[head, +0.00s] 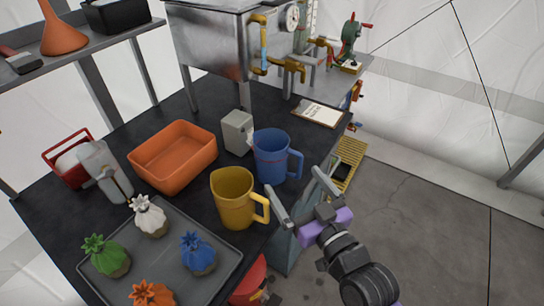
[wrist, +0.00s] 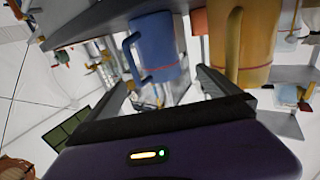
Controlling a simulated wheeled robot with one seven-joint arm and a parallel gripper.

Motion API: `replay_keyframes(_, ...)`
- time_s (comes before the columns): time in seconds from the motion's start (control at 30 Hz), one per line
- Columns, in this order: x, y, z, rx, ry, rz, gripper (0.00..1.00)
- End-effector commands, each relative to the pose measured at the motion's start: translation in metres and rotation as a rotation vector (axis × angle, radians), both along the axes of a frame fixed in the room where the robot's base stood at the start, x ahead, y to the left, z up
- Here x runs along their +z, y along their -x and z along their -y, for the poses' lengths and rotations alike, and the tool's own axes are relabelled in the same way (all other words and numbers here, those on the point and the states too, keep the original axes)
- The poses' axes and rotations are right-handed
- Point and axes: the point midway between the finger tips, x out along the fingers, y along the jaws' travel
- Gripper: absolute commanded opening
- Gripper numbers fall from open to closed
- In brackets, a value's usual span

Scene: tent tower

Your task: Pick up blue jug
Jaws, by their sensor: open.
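The blue jug (head: 271,157) stands upright on the dark table, near its right edge, with its handle toward the right. In the wrist view the blue jug (wrist: 156,47) shows ahead of the fingers, with its handle on the left. My gripper (head: 300,198) is open and empty, off the table's right side, a little nearer to the camera than the jug and apart from it. In the wrist view both fingers of my gripper (wrist: 170,90) are spread wide, with nothing between them.
A yellow jug (head: 234,196) stands close to the blue jug, at its front left. A grey box (head: 237,132) and an orange bin (head: 174,156) are behind and left. A tray (head: 215,270) of colored pots lies in front. A notepad (head: 318,113) lies behind.

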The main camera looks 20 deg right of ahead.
Motion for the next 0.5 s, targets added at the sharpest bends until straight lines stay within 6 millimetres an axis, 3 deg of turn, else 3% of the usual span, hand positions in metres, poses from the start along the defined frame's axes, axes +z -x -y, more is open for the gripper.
replay_keyframes(0.2, 0.002, -0.036, -0.003, 0.0, 0.0, 0.002, 1.0)
replay_keyframes(0.5, 0.004, -0.058, -0.005, 0.0, 0.0, 0.001, 1.0)
